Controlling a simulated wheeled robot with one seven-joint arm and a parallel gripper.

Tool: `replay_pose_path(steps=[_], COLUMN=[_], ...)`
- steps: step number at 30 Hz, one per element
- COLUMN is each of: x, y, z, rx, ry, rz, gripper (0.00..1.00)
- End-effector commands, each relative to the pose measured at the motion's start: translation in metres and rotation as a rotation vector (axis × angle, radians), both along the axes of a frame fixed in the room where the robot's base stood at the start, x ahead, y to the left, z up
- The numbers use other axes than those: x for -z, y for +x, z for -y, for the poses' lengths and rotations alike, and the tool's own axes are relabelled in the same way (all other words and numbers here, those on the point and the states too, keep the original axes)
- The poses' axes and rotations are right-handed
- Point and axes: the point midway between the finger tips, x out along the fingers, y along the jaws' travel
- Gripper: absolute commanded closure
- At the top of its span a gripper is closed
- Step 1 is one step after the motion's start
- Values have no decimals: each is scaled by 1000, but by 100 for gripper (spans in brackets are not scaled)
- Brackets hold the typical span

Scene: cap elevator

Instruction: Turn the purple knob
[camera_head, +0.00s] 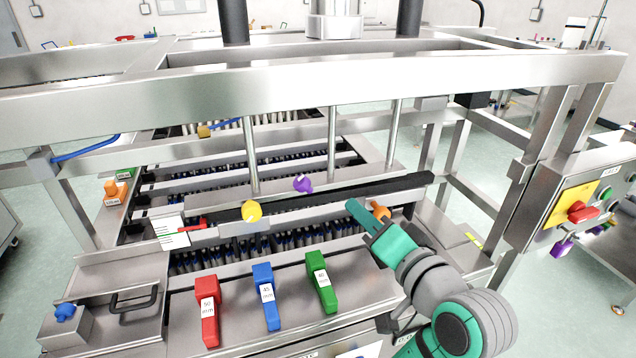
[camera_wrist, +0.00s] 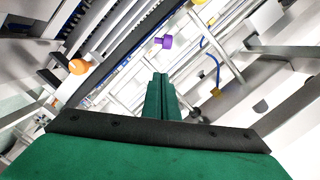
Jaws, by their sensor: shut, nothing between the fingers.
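A purple knob (camera_head: 302,184) sits behind the black bar at the middle of the steel machine. It also shows in the wrist view (camera_wrist: 163,41), above and beyond my fingertips. My gripper (camera_head: 352,207) is shut and empty, with the green fingers together in the wrist view (camera_wrist: 160,82). Its tips are to the right of and lower than the purple knob in the head view, apart from it. A second purple knob (camera_head: 563,247) is low on the control box at the right.
An orange knob (camera_head: 379,210) is close beside my gripper, and a yellow knob (camera_head: 251,211) is left of the purple one. Vertical steel rods (camera_head: 332,145) and the upper frame (camera_head: 300,85) stand around it. Red (camera_head: 208,310), blue (camera_head: 267,297) and green (camera_head: 322,283) blocks line the front.

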Motion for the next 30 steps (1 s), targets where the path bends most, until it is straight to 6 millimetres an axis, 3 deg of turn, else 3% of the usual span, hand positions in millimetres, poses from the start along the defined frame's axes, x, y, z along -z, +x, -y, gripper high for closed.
replay_pose_path(steps=[3,8,24,30], x=[-11,-12,-2,12], y=[-3,4,88,96], z=[0,-6,-47,-66], rx=[-13,-22,-22,-19], ry=[-1,0,0,-1], rz=[4,1,1,0], gripper=[100,100,100,100])
